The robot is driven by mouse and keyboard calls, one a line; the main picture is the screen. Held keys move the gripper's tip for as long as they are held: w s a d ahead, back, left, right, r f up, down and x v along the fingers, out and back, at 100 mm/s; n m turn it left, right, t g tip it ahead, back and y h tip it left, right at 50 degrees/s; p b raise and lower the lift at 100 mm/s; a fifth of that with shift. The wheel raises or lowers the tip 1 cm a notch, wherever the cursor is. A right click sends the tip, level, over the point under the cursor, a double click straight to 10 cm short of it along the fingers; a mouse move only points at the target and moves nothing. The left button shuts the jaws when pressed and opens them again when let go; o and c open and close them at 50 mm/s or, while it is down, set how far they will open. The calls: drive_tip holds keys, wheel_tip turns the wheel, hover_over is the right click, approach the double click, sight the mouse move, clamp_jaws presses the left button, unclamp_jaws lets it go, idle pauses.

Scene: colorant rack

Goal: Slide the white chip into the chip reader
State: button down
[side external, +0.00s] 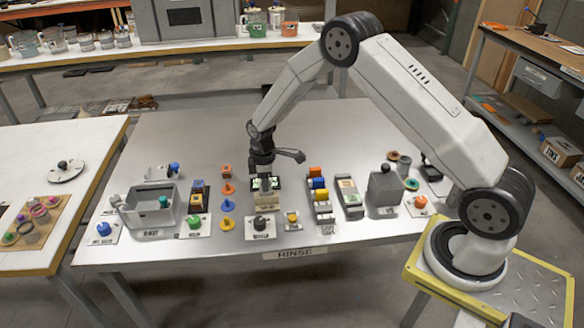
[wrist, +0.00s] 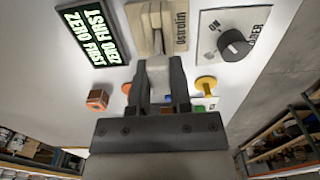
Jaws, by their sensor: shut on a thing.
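My gripper (wrist: 160,68) is shut on the white chip (wrist: 158,80), a pale piece between the two dark fingers. In the side external view my gripper (side external: 262,172) points down over a beige block (side external: 266,201), and the chip is hard to make out there. The beige block, which looks like the chip reader, also shows in the wrist view (wrist: 146,18), with grooves along it and a lettered label beside it. The chip's far end lies close to the block's near end; I cannot tell whether they touch.
A lit sign reading "ZERO FIRST" (wrist: 88,34) stands beside the block. A black knob (wrist: 235,45) sits on a white plate on its other side. A grey bin (side external: 150,212), coloured pegs (side external: 227,205) and coloured blocks (side external: 319,195) flank the work area.

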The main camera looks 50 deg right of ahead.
drive_tip(key=shift+f, duration=1.3)
idle(0.4)
drive_tip(key=shift+r, duration=0.2)
drive_tip(key=shift+r, duration=1.1)
drive_tip(key=shift+r, duration=0.5)
drive_tip(key=shift+r, duration=0.1)
drive_tip(key=shift+s+a+r+m, duration=0.2)
drive_tip(key=shift+s+r+m, duration=0.1)
drive_tip(key=shift+r, duration=0.1)
drive_tip(key=s+a+r+m, duration=0.4)
drive_tip(key=s+r+m, duration=0.4)
drive_tip(key=s+r, duration=0.2)
drive_tip(key=shift+s+a, duration=0.2)
drive_tip(key=shift+a, duration=0.2)
drive_tip(key=shift+w, duration=0.1)
